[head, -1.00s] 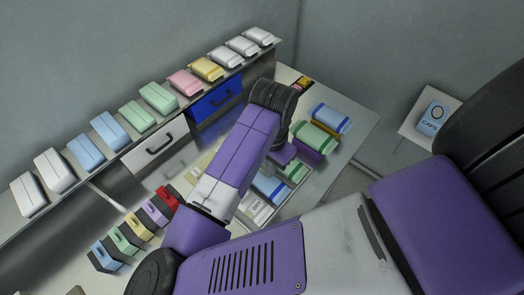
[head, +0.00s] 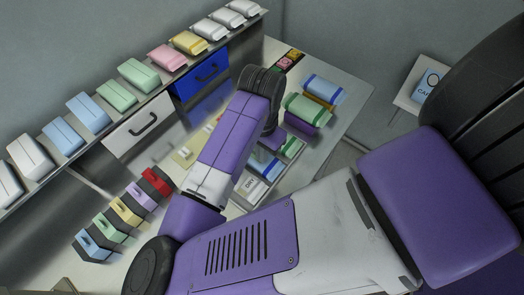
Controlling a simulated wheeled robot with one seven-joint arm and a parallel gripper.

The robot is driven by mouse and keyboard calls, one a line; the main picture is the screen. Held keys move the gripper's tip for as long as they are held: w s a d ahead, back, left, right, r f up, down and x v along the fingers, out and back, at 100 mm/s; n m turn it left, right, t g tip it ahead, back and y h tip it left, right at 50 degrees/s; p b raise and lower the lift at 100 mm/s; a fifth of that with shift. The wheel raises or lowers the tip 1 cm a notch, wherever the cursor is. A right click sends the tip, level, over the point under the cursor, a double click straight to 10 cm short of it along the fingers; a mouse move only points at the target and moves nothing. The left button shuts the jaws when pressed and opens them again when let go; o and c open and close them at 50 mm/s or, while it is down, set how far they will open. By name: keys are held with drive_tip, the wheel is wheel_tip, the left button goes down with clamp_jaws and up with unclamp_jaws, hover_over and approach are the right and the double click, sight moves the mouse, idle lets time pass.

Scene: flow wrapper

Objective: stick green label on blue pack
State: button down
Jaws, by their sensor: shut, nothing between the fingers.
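Two light blue packs, one (head: 88,112) and another (head: 62,136), lie on the raised shelf at the left. Another blue item (head: 264,163) lies on the table just right of my forearm, partly covered; I cannot tell whether it is a pack. I cannot make out a green label for certain. A green and black block (head: 110,227) stands in the row of coloured blocks at front left. My gripper's fingers are hidden behind my own arm, whose wrist hangs over the middle of the table.
Green packs (head: 137,78), pink, yellow and white packs line the shelf, above a white drawer (head: 143,130) and a blue drawer (head: 201,75). Blue (head: 324,90), green and purple rolls lie at right. A "CAPS" sign hangs right.

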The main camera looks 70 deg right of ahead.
drive_tip(key=shift+f, duration=0.4)
idle(1.4)
drive_tip(key=c, duration=1.6)
unclamp_jaws()
drive_tip(key=shift+c, duration=0.2)
